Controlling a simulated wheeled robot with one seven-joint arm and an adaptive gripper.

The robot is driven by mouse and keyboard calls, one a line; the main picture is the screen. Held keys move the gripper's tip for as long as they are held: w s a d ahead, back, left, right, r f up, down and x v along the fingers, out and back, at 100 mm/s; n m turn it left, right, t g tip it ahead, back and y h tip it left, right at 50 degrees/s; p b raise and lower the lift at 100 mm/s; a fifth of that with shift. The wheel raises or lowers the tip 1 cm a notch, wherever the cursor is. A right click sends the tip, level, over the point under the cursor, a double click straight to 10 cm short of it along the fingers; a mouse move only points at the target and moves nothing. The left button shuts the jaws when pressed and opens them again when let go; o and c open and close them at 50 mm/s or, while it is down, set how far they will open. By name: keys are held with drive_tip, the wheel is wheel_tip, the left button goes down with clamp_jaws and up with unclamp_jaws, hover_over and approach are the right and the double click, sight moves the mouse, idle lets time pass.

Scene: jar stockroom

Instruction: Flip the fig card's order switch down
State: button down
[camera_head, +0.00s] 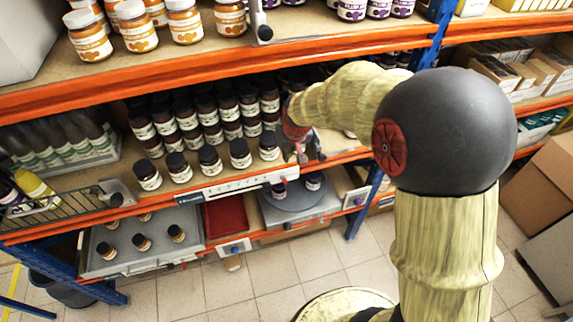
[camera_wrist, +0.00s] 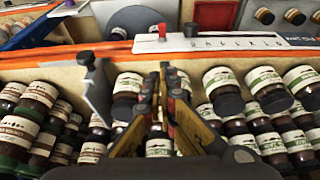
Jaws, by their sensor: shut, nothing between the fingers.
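A long white card strip (camera_head: 237,183) is fixed on the orange shelf edge, in front of dark jars. It also shows upside down in the wrist view (camera_wrist: 225,42), with a row of small marks and a blue patch at one end. A small red switch (camera_wrist: 162,31) stands at its left end there; whether it is up or down I cannot tell. The wording is too small to confirm fig. My gripper (camera_head: 303,156) is near the strip's right end in the head view. Its fingers (camera_wrist: 165,72) are shut and empty, apart from the switch in the picture.
Dark jars (camera_head: 240,153) with pale labels stand close behind the shelf edge, near my fingers. A grey bracket (camera_wrist: 97,88) stands left of them in the wrist view. A grey tray (camera_head: 150,240) and round plate (camera_head: 297,200) lie on the lower shelf. The floor in front is clear.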

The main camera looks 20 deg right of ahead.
hover_over(285, 181)
drive_tip(key=w, duration=0.2)
drive_tip(key=f, duration=0.9)
drive_tip(key=shift+d, duration=0.3)
drive_tip(key=shift+s+f, duration=0.35)
drive_tip(key=shift+f, duration=0.5)
drive_tip(key=shift+s+f, duration=0.35)
drive_tip(key=shift+f, duration=0.5)
